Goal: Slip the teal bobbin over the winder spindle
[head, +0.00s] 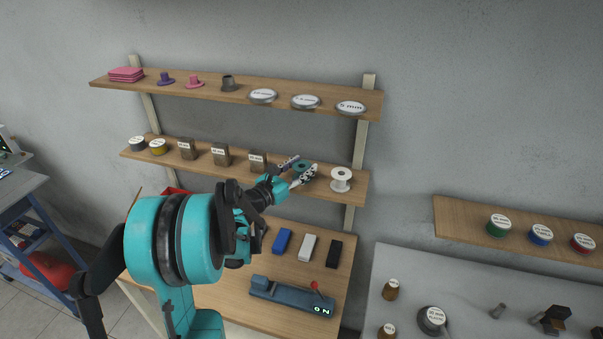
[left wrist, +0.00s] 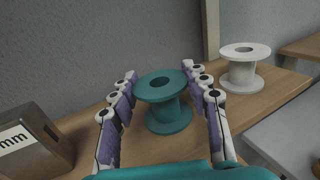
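The teal bobbin (left wrist: 166,115) stands upright on the middle shelf (head: 215,170), between the fingers of my left gripper (head: 303,170). The fingers are spread on either side of it; the right finger looks very close to its rim, and a small gap shows on the left. In the head view the bobbin (head: 301,164) is partly hidden by the gripper. I cannot make out the winder spindle for certain; a dark device (head: 553,318) sits on the grey bench at the far right. My right gripper is not in view.
A white bobbin (head: 341,180) stands just right of the gripper; a brown labelled block (head: 258,161) stands to its left. The upper shelf (head: 235,97) holds tins and small parts. Below, the wooden table (head: 215,297) bears coloured blocks and a blue-grey device (head: 290,296) reading ON.

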